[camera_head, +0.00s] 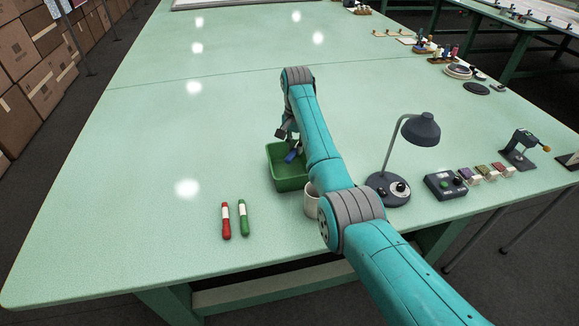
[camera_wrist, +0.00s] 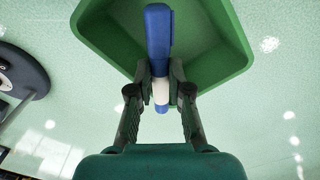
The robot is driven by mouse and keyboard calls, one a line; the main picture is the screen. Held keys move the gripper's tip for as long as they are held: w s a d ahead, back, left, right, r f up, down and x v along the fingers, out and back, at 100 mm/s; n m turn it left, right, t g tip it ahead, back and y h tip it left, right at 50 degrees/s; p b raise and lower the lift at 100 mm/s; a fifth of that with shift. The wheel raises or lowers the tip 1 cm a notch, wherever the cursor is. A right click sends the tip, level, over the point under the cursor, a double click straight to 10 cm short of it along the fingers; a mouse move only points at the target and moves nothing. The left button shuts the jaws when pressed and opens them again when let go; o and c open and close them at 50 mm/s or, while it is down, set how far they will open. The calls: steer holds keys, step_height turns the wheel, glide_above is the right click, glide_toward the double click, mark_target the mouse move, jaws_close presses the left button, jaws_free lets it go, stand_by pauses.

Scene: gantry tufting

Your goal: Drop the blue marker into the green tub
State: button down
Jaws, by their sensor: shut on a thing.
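My gripper (camera_wrist: 160,88) is shut on the blue marker (camera_wrist: 158,35), around its white band, in the wrist view. The marker is over the green tub (camera_wrist: 228,68), and its far end overlaps the tub's inside in the picture. In the head view my gripper (camera_head: 287,140) is at the tub (camera_head: 290,184), with the blue marker (camera_head: 291,157) at the tub's opening. I cannot tell exactly how far the marker is above the tub's floor.
A red marker (camera_head: 226,222) and a green marker (camera_head: 244,218) lie left of the tub. A white cup (camera_head: 311,203), partly hidden by my arm, stands close to the tub's right. A desk lamp (camera_head: 388,188) stands further right. The table's left side is clear.

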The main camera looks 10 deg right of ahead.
steer(key=shift+f, duration=0.65)
steer(key=c, duration=1)
jaws_free()
steer(key=shift+r, duration=3.8)
